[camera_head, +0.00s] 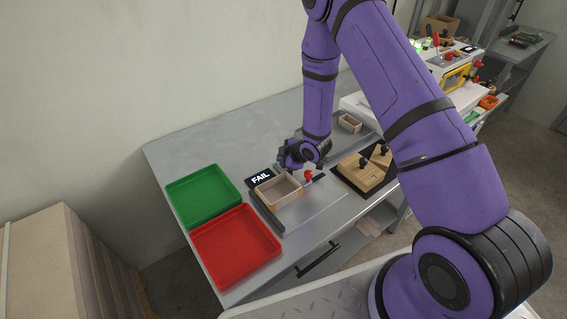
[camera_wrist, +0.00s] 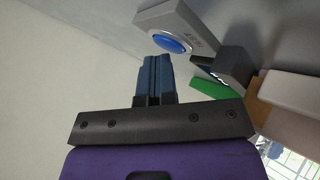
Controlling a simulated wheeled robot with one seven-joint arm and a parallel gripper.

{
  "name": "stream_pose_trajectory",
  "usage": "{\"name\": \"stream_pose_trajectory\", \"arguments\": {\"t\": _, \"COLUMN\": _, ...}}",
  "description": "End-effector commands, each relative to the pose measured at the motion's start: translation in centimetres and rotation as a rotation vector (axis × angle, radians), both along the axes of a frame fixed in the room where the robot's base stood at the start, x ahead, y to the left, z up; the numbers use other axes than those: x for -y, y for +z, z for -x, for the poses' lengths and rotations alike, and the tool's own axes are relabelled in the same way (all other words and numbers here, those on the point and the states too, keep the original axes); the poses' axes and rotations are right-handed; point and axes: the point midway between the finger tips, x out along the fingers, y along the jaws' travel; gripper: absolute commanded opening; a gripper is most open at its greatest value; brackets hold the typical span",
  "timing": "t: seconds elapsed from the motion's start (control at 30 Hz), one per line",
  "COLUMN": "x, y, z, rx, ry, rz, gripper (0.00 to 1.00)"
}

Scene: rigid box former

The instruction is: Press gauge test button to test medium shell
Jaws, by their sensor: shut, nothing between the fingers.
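The gauge's black display (camera_head: 260,178) reads FAIL in the head view. A tan open-topped shell (camera_head: 279,190) sits at the gauge, just in front of the display. In the wrist view, a blue round button (camera_wrist: 173,44) is set in a light grey housing (camera_wrist: 187,22), with small lettering beside it. My gripper (camera_wrist: 157,62) is shut and empty. Its fingertips appear just below the button in the wrist view; I cannot tell whether they touch it. In the head view my gripper (camera_head: 290,155) is behind the shell, and the button is hidden.
A green tray (camera_head: 203,194) and a red tray (camera_head: 235,245) lie at the left of the grey table. A red-knobbed part (camera_head: 308,175) stands right of the shell. Wooden blocks (camera_head: 358,172) and another small box (camera_head: 349,123) are farther right.

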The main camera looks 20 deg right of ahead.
Motion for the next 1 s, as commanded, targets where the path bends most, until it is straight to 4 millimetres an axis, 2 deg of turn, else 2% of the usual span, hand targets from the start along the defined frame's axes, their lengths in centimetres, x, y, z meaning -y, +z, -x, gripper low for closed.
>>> {"name": "stream_pose_trajectory", "arguments": {"t": 0.3, "x": 0.0, "y": 1.4, "z": 0.0, "rx": 0.001, "ry": -0.001, "rz": 0.000, "gripper": 0.00}}
{"name": "stream_pose_trajectory", "arguments": {"t": 0.67, "x": 0.0, "y": 1.6, "z": 0.0, "rx": 0.000, "ry": 0.000, "rz": 0.000, "gripper": 0.00}}
{"name": "stream_pose_trajectory", "arguments": {"t": 1.0, "x": 0.0, "y": 4.3, "z": 0.0, "rx": 0.001, "ry": 0.000, "rz": 0.001, "gripper": 0.00}}
